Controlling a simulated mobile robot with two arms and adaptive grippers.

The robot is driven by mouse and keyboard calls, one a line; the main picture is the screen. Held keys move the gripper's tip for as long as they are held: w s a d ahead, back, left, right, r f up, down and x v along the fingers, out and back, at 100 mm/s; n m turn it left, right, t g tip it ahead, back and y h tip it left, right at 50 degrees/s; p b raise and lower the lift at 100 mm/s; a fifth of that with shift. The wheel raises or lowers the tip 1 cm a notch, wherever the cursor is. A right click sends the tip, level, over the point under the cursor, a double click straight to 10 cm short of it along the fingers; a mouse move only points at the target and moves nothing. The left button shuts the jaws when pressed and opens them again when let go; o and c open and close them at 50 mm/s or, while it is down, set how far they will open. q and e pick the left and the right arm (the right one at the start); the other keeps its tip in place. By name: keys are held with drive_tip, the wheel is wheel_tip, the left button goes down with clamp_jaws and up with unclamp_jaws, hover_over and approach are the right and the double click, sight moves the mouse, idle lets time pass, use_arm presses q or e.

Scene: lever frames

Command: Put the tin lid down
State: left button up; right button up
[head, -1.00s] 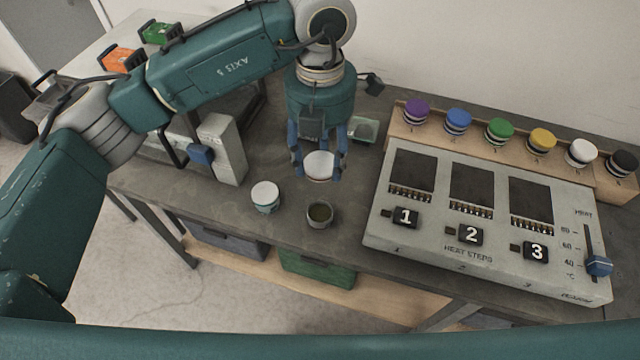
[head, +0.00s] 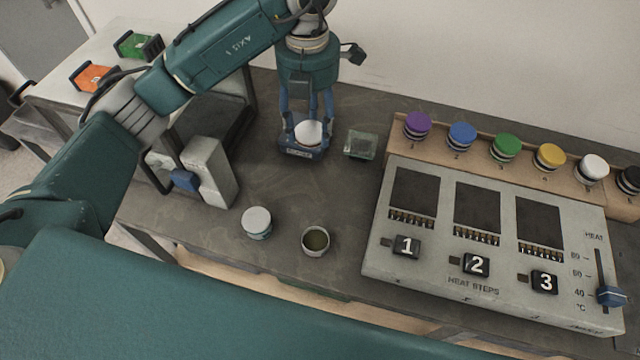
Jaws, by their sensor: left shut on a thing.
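The tin lid (head: 309,132) is a round white disc between the fingers of my left gripper (head: 308,122), which is shut on it. An open tin (head: 316,240) with dark greenish contents stands near the front edge. A second tin with a white top (head: 256,223) stands to its left. My right gripper is not in view.
A small glass-like dish (head: 360,144) sits just right of the blue stand. The heat-step panel (head: 375,245) and a wooden rack of coloured knobs (head: 550,175) fill the right. A grey lever device (head: 209,172) stands left. The bench between is clear.

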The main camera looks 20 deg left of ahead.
use_arm(q)
wheel_tip(320, 180, down, 7)
hover_over(312, 187)
wheel_tip(312, 187, down, 5)
drive_tip(key=shift+a+f+p, duration=0.1)
drive_tip(key=shift+f+p, duration=0.05)
drive_tip(key=shift+p, duration=0.2)
wheel_tip(312, 187, down, 5)
drive_tip(key=shift+f+p, duration=0.1)
drive_tip(key=shift+p, duration=0.35)
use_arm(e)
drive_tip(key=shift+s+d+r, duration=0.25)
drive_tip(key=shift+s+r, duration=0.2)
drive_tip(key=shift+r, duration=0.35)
use_arm(q)
drive_tip(key=shift+f, duration=0.2)
drive_tip(key=o, duration=0.9)
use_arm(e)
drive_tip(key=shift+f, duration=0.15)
